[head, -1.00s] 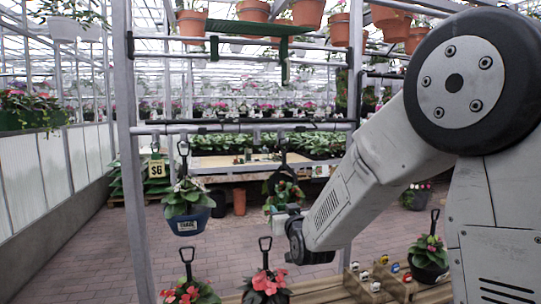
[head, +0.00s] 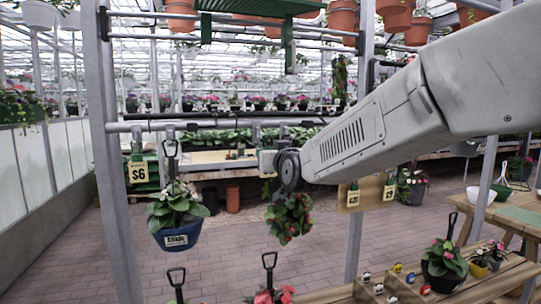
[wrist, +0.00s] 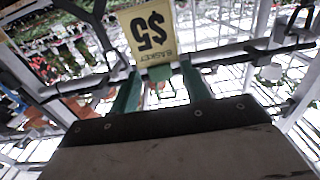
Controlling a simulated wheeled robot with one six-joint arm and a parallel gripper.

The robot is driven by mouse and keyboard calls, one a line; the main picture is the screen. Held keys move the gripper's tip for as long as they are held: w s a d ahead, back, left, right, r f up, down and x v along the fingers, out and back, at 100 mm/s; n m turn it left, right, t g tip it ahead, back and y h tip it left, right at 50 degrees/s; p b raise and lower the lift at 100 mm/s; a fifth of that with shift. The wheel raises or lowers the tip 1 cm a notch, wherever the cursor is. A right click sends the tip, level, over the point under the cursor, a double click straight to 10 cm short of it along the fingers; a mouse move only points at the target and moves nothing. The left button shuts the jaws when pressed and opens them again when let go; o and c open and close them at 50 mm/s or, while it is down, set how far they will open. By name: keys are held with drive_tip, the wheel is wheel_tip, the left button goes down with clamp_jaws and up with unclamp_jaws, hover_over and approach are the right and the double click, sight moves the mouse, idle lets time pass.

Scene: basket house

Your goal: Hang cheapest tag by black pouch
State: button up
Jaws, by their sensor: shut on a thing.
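In the head view my gripper (head: 267,161) is at the rail (head: 215,124), in front of the middle hanging plant. That plant (head: 290,218) has red flowers; my gripper hides its upper part, and I cannot make out its pouch. A $6 tag (head: 138,172) hangs at the rail's left end, beside a blue pot (head: 178,237) with white flowers.
Two small tags (head: 353,195) (head: 388,190) hang on a wooden board to the right; their prices are too small to read. A black pot (head: 444,277) stands on the wooden bench (head: 410,295). A grey upright post (head: 110,150) stands left. Brick floor lies open behind.

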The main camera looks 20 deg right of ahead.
drive_tip(key=w, duration=0.7)
drive_tip(key=shift+w+d+f, duration=0.15)
drive_tip(key=shift+w+f, duration=0.05)
drive_tip(key=shift+w, duration=0.1)
drive_tip(key=shift+w, duration=0.1)
idle(0.8)
drive_tip(key=shift+w, duration=1.15)
drive_tip(key=shift+w, duration=0.1)
drive_tip(key=shift+w, duration=0.3)
drive_tip(key=shift+w+f, duration=0.15)
drive_tip(key=shift+f, duration=0.05)
drive_tip(key=shift+f, duration=0.3)
idle(0.4)
